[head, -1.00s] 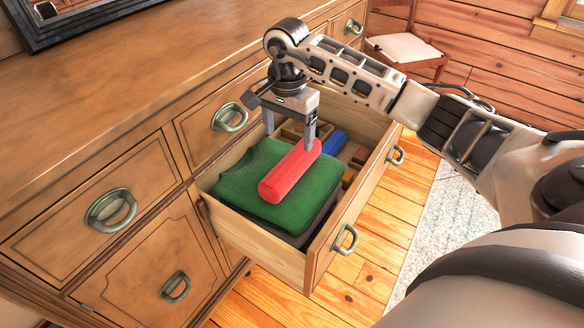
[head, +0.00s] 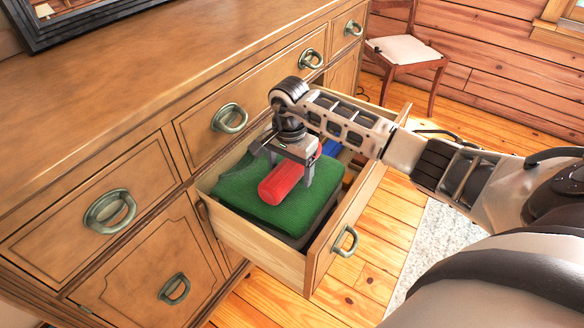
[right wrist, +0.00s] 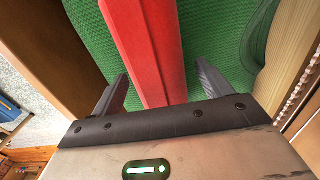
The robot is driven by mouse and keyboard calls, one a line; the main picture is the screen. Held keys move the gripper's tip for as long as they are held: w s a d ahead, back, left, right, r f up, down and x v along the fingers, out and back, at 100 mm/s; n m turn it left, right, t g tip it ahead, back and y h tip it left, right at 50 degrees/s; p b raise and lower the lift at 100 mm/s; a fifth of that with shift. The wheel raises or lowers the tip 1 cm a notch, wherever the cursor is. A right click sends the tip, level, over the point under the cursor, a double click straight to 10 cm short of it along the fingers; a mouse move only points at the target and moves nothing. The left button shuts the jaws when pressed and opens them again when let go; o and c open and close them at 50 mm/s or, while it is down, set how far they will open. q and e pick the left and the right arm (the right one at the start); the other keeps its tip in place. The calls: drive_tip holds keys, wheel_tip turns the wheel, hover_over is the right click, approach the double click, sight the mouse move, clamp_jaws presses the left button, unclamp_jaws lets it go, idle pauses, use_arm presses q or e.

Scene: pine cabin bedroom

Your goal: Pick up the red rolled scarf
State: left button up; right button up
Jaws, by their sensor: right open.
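The red rolled scarf (head: 281,183) lies on a folded green cloth (head: 244,187) inside the open drawer. My right gripper (head: 291,175) is open, lowered over the scarf with one finger on either side of it. In the right wrist view the scarf (right wrist: 147,50) runs between the two spread fingertips (right wrist: 163,85), with a gap on each side. My left gripper is not in view.
The open drawer (head: 335,236) has wooden walls close around the cloth. A blue item (head: 331,148) lies behind the scarf. The dresser top (head: 150,75) is at the left, with a dark frame on it. A chair (head: 405,50) stands at the back.

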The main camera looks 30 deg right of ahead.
drive_tip(key=c, duration=1.1)
drive_tip(key=shift+r, duration=0.15)
